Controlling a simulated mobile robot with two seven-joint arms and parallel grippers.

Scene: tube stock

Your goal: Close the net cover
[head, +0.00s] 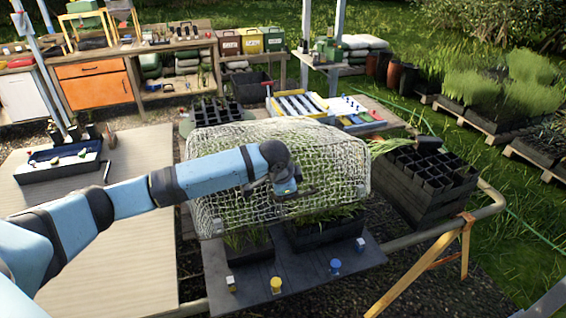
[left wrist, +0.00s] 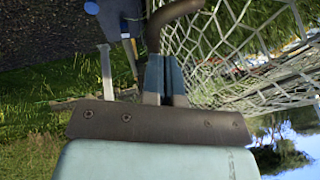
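The net cover (head: 225,165) is a pale mesh over a rounded frame, lying over green plants in dark planter boxes (head: 325,232) on a grey bench. Its lower front edge hangs above the boxes, whose fronts show below it. My left gripper (head: 287,190) is at the middle of the cover's front side. In the left wrist view its two blue fingers (left wrist: 163,75) are close together at a dark curved bar (left wrist: 176,12), which looks like the cover's handle. The mesh also shows there (left wrist: 245,50), beside the fingers. My right gripper is not in view.
A yellow knob (head: 276,284) and a blue knob (head: 335,266) sit on the grey bench's front ledge (head: 305,275). Black crates with pots (head: 425,185) stand to the right, beside a metal rail (head: 490,207). A wooden table (head: 125,245) lies left, mostly bare under my left arm.

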